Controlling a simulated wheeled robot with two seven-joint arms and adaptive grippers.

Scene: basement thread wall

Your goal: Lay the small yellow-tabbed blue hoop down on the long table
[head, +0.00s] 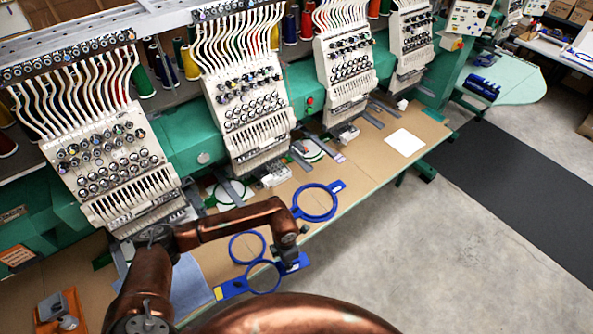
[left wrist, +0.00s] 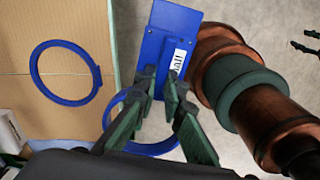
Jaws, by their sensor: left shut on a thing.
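The small yellow-tabbed blue hoop (head: 251,287) is held at its bracket by my left gripper (head: 291,259), at the front edge of the long table (head: 345,168). Its yellow tab (head: 218,293) shows at the left end. In the left wrist view the fingers of my left gripper (left wrist: 161,98) are shut on the blue bracket (left wrist: 152,45) with a white label, and the ring (left wrist: 158,149) hangs partly behind the fingers. The hoop's height above the table is unclear. Two dark fingertips of my right gripper (left wrist: 306,40) stand apart at the wrist view's right edge.
A plain blue ring (head: 232,247) lies on the table close behind the held hoop. Another blue hoop (head: 334,203) with brackets lies farther right. A white sheet (head: 404,142) and a blue cloth (head: 188,285) are on the table. Embroidery heads (head: 245,95) line its back.

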